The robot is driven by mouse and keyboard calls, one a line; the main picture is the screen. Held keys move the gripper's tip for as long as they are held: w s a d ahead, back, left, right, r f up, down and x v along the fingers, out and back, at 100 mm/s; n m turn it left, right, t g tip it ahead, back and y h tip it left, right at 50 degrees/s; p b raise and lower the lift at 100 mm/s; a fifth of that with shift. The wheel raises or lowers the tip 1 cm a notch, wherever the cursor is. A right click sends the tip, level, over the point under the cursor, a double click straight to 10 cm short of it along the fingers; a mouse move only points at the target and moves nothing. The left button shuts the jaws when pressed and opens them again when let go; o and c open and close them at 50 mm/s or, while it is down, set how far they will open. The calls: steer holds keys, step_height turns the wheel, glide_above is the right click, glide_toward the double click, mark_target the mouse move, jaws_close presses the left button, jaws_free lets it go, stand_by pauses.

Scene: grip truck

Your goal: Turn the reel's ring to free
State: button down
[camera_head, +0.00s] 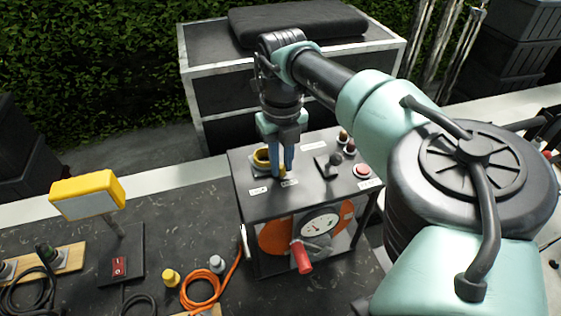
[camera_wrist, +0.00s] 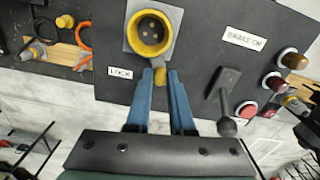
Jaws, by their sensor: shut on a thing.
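The reel's yellow ring (camera_head: 260,158) sits on the dark top plate of the reel box (camera_head: 237,172). In the wrist view the ring (camera_wrist: 133,36) surrounds a dark socket with small holes, on a grey square base. A LOCK label (camera_wrist: 120,72) lies left of the fingers. The fingers partly hide the tab, and no readable free label shows.
A black lever (camera_wrist: 226,100) by the BRAKE ON label (camera_wrist: 245,39) stands right of the fingers. A red button (camera_head: 361,170) and two dark-capped knobs are on the same plate. A yellow lamp (camera_head: 88,193) stands left.

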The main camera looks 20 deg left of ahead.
mark_target(282, 165)
steer(key=shift+w+r, duration=0.1)
steer(key=c, duration=0.8)
jaws_free()
step_height(282, 165, up, 13)
steer(key=b, duration=0.3)
steer(key=shift+b, duration=0.3)
